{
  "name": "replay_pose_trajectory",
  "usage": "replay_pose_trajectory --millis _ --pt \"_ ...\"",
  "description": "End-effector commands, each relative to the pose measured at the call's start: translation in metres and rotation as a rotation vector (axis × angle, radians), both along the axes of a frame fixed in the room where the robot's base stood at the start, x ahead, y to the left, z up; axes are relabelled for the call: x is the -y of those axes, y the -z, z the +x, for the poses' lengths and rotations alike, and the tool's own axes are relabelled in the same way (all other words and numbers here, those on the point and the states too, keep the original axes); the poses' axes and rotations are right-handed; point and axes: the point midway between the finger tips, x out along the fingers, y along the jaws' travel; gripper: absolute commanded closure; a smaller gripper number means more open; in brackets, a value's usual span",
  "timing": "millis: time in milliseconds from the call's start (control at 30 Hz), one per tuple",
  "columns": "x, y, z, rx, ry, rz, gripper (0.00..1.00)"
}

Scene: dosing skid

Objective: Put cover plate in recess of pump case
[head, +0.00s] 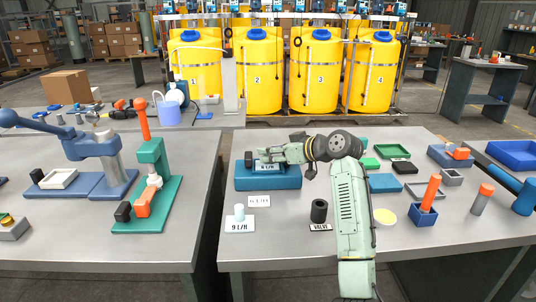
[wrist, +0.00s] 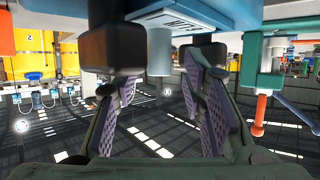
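The blue pump case (head: 268,184) stands on the right-hand bench in the head view, and part of it shows at the top of the upside-down wrist view (wrist: 238,12). A pale cover plate (head: 268,167) with a flow label sits at the top of the case. How fully it is seated in the recess is hidden by my gripper. In the wrist view, the plate's grey round knob (wrist: 160,52) stands between my two fingers. My gripper (wrist: 164,52) reaches in level from the right. A narrow gap shows between the knob and the right fingertip, so the fingers look open around it.
A second white plate with a knob (head: 240,224) and a black valve cylinder (head: 319,211) stand in front of the case. Trays and blocks, including a green tray (head: 393,151), crowd the bench's right side. A green press (head: 152,185) stands on the left bench, across a gap.

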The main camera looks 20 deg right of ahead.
Motion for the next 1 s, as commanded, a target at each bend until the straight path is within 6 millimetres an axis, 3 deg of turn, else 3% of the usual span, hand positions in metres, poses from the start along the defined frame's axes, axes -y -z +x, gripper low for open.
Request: replay_pose_trajectory --millis 200,433,1000 --pt "0.022 -0.016 -0.039 0.003 0.001 -0.001 0.62" --pt "0.039 -0.032 -0.070 0.003 0.001 -0.001 0.62" --pt "0.044 -0.037 -0.079 0.000 0.000 0.000 0.62"
